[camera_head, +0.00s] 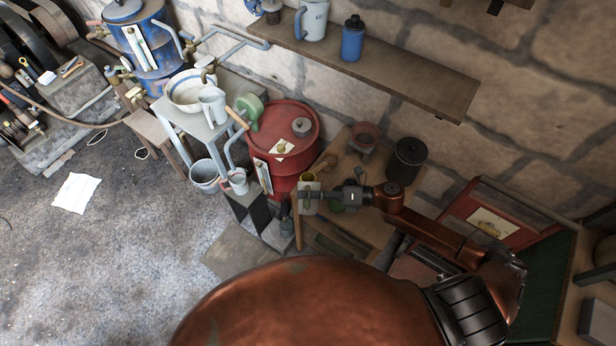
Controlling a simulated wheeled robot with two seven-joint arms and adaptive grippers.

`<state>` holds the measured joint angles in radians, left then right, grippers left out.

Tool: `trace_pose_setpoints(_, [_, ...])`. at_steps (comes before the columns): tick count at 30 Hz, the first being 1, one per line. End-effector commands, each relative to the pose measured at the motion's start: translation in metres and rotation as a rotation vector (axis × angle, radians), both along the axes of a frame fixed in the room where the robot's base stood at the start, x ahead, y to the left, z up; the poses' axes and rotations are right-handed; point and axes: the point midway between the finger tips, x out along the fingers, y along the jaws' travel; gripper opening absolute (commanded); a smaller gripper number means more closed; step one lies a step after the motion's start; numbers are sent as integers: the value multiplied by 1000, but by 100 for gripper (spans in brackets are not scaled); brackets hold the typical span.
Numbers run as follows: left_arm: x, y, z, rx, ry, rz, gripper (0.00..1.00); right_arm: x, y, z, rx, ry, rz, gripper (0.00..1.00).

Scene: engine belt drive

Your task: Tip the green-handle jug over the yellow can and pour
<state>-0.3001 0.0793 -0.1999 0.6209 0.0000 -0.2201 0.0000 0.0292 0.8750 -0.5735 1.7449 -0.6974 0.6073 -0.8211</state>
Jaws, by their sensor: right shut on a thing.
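My right gripper (318,195) reaches in from the right above the wooden bench and is shut on a small pale vessel (308,205), which I take for the green-handle jug. Its handle is hidden by the fingers, and its tilt is hard to tell. A small yellowish patch (307,177) shows just behind it, close to the fingers; it may be the yellow can, mostly hidden. A small green round thing (336,207) shows just below the gripper; I cannot tell what it belongs to. My left gripper is not in view.
A red drum (285,135) stands left of the bench, with a dark pot (407,160) and a reddish-brown pot (364,138) behind the gripper. A wall shelf (400,75) holds a blue can (352,40). A grey table (195,125) at left bears jugs and a basin.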

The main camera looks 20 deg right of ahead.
Motion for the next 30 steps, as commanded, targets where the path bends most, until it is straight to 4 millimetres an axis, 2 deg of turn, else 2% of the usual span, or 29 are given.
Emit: trace_pose_setpoints(30, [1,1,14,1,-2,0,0,9,-2,10,33,96,2,0])
